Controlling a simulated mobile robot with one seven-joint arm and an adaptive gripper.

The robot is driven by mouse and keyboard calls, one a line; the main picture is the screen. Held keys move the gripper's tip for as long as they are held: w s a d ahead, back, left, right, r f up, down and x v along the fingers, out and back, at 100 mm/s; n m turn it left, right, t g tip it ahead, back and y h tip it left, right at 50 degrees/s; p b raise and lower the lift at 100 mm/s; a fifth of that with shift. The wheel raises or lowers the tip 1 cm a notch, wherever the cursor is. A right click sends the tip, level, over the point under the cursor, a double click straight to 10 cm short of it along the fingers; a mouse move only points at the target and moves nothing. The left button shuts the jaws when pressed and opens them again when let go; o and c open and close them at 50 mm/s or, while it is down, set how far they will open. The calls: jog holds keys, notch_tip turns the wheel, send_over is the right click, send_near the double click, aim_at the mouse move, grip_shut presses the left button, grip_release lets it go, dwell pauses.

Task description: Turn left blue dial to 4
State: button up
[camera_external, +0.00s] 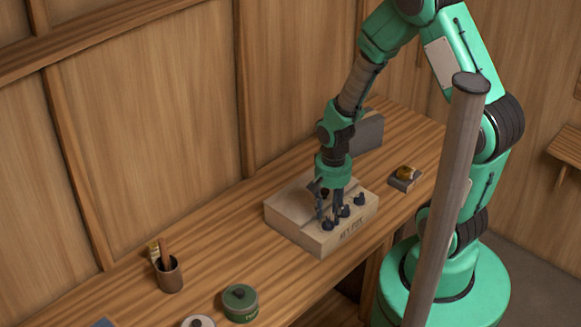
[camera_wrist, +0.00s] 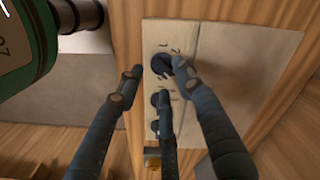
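A pale box (camera_external: 290,211) with lettering on its front stands on the wooden bench. It carries a row of dark blue dials. The left dial (camera_external: 327,226) shows at the top of the row in the wrist view (camera_wrist: 160,66), with a 1 and a 2 near it. The middle dial (camera_wrist: 155,99) and right dial (camera_external: 360,199) follow along the row. My gripper (camera_external: 330,217) points down over the left dial. Its fingers (camera_wrist: 158,72) are spread around that dial; a gap shows at the left finger, and the right fingertip overlaps the dial. The dial's pointer setting is unclear.
A small block with a brass piece (camera_external: 405,176) lies right of the box, and a grey panel (camera_external: 367,133) stands behind. A cup with tools (camera_external: 169,276) and a green tin (camera_external: 240,303) are to the left. A post (camera_external: 450,190) rises in front.

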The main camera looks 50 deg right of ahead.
notch_tip(320, 180, up, 10)
dwell(0.5)
jog(key=shift+r, duration=0.1)
dwell(0.4)
notch_tip(320, 180, up, 11)
jog(key=n+t+b, duration=0.3)
jog(key=n+b, duration=0.1)
send_over(329, 220)
jog(key=s+a, duration=0.2)
jog(key=a, duration=0.1)
jog(key=s+a+r+n+t+b, duration=0.2)
jog(key=s+r+n+b, duration=0.2)
jog(key=s+r, duration=0.3)
jog(key=shift+s+a+r+n+t, duration=0.3)
jog(key=shift+r+n, duration=0.2)
jog(key=shift+r, duration=0.3)
